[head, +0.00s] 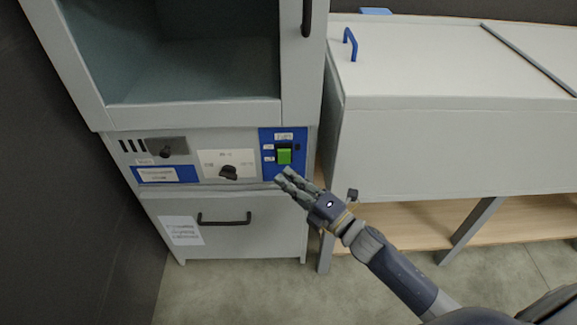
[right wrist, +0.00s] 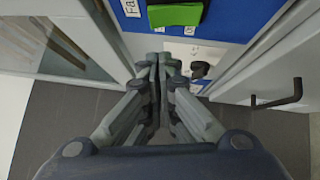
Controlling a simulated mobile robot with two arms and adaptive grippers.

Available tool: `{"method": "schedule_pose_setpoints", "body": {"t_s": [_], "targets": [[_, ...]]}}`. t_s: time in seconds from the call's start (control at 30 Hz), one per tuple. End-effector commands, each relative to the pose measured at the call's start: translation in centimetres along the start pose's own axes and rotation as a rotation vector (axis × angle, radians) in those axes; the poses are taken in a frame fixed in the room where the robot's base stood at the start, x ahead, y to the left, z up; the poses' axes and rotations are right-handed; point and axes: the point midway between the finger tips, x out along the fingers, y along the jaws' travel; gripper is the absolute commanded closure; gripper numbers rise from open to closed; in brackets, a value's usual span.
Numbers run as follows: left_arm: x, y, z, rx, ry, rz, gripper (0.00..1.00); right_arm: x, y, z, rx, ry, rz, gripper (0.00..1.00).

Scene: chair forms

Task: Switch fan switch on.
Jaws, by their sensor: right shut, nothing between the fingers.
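The fan switch is a green rocker (head: 284,156) on a blue panel (head: 270,137) at the right end of the grey cabinet's control strip. It also shows at the top of the right wrist view as a green block (right wrist: 175,14), beside a partly cut-off label. My right gripper (head: 282,178) is shut and empty. It is just below the switch in the head view, and its fingertips show at the middle of the right wrist view (right wrist: 158,62). I cannot tell whether the fingertips touch the panel. My left gripper is not in view.
Left of the switch are a black knob (head: 229,172) on a white plate and another knob (head: 167,151). Below is a drawer with a black handle (head: 224,219). A white chest (head: 440,140) with a blue handle (head: 351,44) stands close on the right.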

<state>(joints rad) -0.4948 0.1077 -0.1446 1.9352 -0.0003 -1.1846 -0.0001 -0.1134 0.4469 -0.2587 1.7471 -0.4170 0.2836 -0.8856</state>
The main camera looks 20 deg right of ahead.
Motion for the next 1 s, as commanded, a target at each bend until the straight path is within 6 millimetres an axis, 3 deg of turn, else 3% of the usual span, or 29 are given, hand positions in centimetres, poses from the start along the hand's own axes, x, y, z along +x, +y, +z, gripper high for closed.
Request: {"method": "schedule_pose_setpoints", "body": {"t_s": [0.3,0.8,1.0], "targets": [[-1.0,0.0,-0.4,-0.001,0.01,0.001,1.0,2.6,-0.1,2.6,0.0,-0.001,-0.001,1.0],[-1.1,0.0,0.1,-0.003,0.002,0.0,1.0,2.8,0.1,2.9,0.003,0.0,-0.003,1.0],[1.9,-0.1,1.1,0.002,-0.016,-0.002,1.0,3.0,0.4,3.1,0.021,0.001,-0.021,1.0]]}}
